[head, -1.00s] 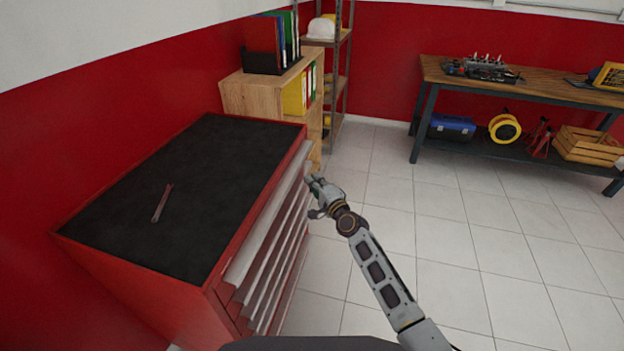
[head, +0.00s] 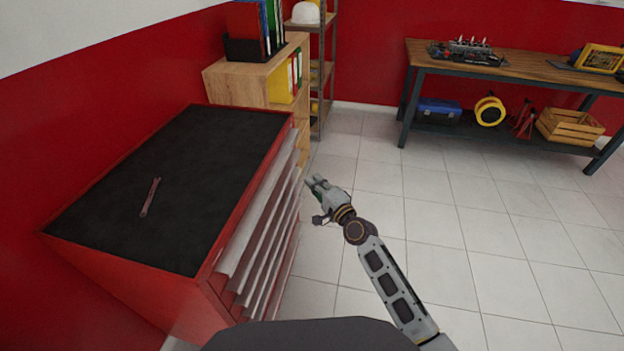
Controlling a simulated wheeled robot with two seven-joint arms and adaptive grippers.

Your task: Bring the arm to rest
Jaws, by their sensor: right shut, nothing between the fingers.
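My right arm (head: 385,275) reaches up from the bottom of the head view. Its gripper (head: 311,184) is shut and empty, to the right of the red tool cabinet (head: 130,283), with a small gap seen between it and the drawer fronts. My left gripper is not in view.
A wrench (head: 150,197) lies on the cabinet's black top (head: 190,150). A wooden shelf unit (head: 240,85) with binders stands behind the cabinet. A workbench (head: 510,65) stands at the back right. The tiled floor (head: 480,230) between is clear.

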